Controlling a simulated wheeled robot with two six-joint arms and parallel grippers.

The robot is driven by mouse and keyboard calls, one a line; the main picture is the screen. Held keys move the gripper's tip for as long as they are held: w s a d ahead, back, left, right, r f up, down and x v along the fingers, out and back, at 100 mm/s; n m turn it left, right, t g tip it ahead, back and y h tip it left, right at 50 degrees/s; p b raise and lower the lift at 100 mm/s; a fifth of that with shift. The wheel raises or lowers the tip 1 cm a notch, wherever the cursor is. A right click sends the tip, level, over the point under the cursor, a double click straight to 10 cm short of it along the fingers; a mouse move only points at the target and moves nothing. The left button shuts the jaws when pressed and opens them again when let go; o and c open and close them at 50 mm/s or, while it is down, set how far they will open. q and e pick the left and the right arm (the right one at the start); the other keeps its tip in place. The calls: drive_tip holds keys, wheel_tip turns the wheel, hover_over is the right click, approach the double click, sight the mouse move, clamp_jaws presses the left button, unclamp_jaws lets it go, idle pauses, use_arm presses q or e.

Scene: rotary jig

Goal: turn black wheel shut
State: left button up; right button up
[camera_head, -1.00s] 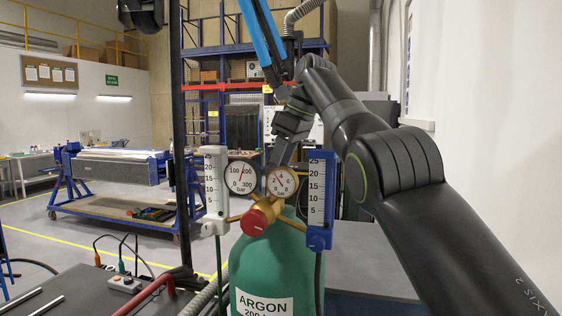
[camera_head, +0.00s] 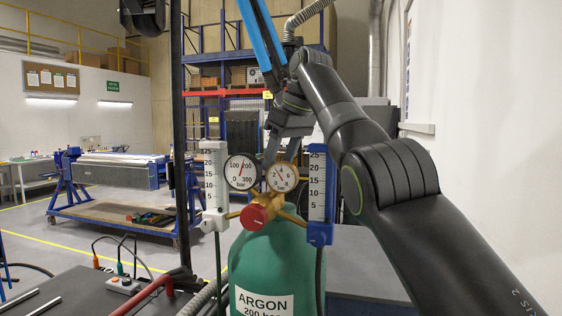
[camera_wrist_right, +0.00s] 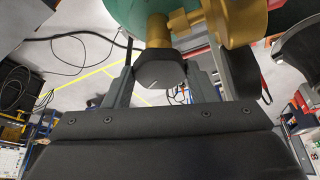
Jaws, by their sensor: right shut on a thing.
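The black wheel (camera_wrist_right: 160,68) is a dark, faceted knob on a brass stem (camera_wrist_right: 158,30), seen in the right wrist view. My right gripper (camera_wrist_right: 163,72) has one finger on each side of the wheel and is shut on it. In the head view my right gripper (camera_head: 285,145) reaches down behind the regulator's gauges, which hide the wheel and the fingertips. The green argon cylinder (camera_head: 262,268) stands upright below, with a red knob (camera_head: 256,216) on the brass regulator facing me. My left gripper is not in view.
Two gauges (camera_head: 242,172) and two flowmeters, one white (camera_head: 213,190) and one blue-framed (camera_head: 320,195), crowd the space around the regulator. A dark bench (camera_head: 80,298) with cables and a red-handled tool lies at lower left. A black post (camera_head: 178,120) stands left of the cylinder.

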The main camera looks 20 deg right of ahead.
drive_tip(key=m, duration=0.1)
drive_tip(key=m+h+b, duration=0.1)
drive_tip(key=shift+a+f+m, duration=0.15)
drive_tip(key=shift+a+m, duration=0.05)
drive_tip(key=shift+m, duration=0.1)
drive_tip(key=shift+s+m+t+h, duration=0.1)
drive_tip(key=shift+m+t+h, duration=0.35)
drive_tip(key=shift+m, duration=1.05)
drive_tip(key=shift+b, duration=0.3)
drive_tip(key=o, duration=1)
drive_tip(key=shift+a, duration=0.1)
drive_tip(key=shift+c, duration=0.2)
drive_tip(key=shift+h, duration=0.25)
drive_tip(key=p+v, duration=0.8)
drive_tip(key=v, duration=0.9)
drive_tip(key=shift+r, duration=0.35)
drive_tip(key=shift+f, duration=0.1)
